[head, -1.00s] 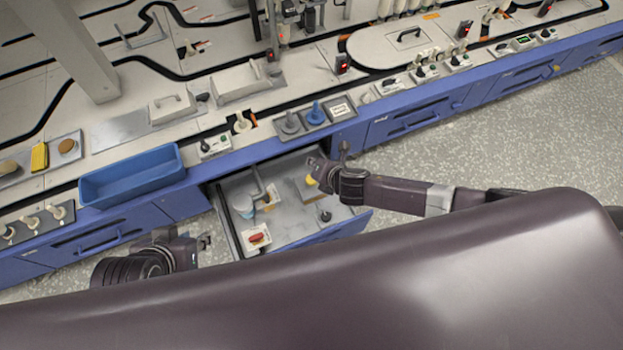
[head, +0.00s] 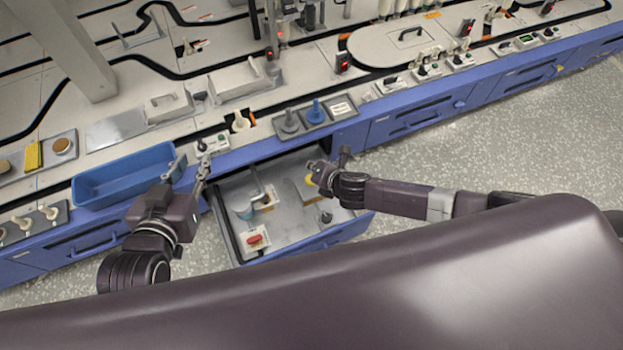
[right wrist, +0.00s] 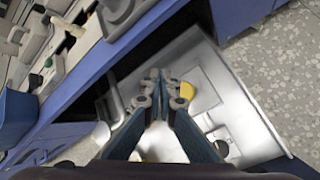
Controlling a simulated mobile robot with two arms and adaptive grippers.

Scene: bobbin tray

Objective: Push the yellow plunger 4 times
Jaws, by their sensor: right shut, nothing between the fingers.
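The yellow plunger (head: 309,179) shows as a small yellow top in the open drawer, largely covered by my right gripper (head: 318,170). In the right wrist view the yellow top (right wrist: 187,91) lies just right of my right fingertips (right wrist: 155,76), partly behind them. The right fingers are shut with nothing between them; I cannot tell whether they touch the plunger. My left gripper (head: 191,165) is open and empty, above the counter edge at the right end of the blue bin.
A blue bin (head: 105,184) sits on the counter edge. A control box with a green button (head: 213,146) stands near my left gripper.

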